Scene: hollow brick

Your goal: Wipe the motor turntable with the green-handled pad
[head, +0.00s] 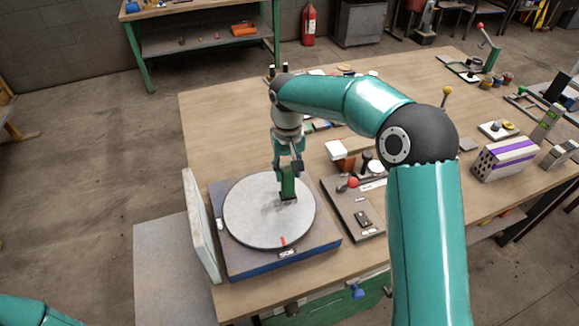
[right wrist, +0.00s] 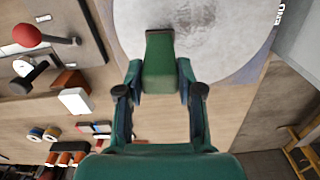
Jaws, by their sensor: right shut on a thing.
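The motor turntable is a round light-grey disc (head: 255,215) on a blue square base (head: 325,240) at the table's front left. Dark smudges show on the disc near the pad, and a red mark is at its front edge. My right gripper (head: 288,168) is above the right part of the disc, pointing down. It is shut on the green-handled pad (head: 288,186), which is upright at the disc surface; whether it touches cannot be told for sure. In the right wrist view the green handle (right wrist: 160,62) sits between both fingers. Only part of my left arm shows at the lower left; its gripper is out of view.
A pale upright panel (head: 201,225) stands along the turntable's left side. A grey control plate (head: 355,210) with a red-knobbed lever lies close on the right. A white-topped box (head: 338,152) and small items stand behind it. A purple-striped perforated block (head: 505,157) is farther right.

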